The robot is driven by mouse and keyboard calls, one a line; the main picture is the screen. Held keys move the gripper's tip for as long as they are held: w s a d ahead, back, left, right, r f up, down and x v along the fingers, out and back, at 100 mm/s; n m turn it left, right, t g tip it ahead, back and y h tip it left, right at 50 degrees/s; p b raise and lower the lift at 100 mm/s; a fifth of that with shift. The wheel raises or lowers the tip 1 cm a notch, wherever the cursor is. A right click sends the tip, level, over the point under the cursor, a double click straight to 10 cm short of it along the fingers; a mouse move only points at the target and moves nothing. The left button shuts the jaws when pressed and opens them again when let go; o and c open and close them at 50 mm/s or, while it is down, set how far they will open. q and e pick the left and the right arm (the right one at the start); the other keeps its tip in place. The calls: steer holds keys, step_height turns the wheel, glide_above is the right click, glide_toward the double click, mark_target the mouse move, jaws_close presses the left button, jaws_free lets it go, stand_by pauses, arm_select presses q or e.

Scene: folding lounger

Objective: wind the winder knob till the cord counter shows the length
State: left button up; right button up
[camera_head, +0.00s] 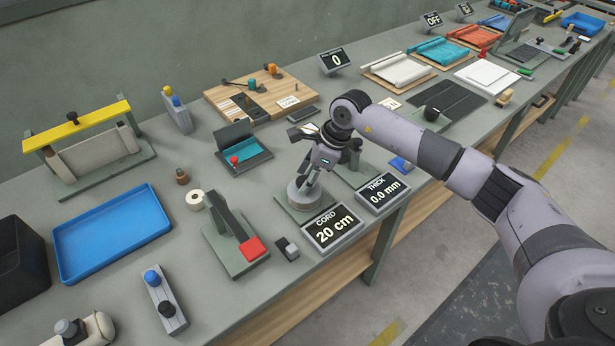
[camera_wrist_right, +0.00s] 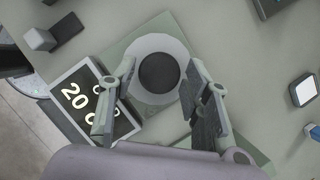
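The cord winder (camera_head: 305,195) is a pale grey drum on a grey-green base plate near the front edge of the bench. In the right wrist view its dark round knob (camera_wrist_right: 159,73) stands at the middle of the light disc. The cord counter (camera_head: 333,230) in front of it reads 20 cm; it also shows in the right wrist view (camera_wrist_right: 82,98). My right gripper (camera_head: 309,176) points down over the winder. Its fingers are open, one on each side of the knob, with gaps visible from above. The knob is hidden in the head view. My left gripper is not in view.
The thickness display (camera_head: 383,192), reading 0.0 mm, stands just right of the cord counter. A small dark-and-grey block (camera_head: 287,249) and a red-ended lever device (camera_head: 236,237) are to the left. A blue tray (camera_head: 112,233) lies farther left.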

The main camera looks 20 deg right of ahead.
steer(key=shift+o, duration=0.8)
steer(key=v, duration=1.2)
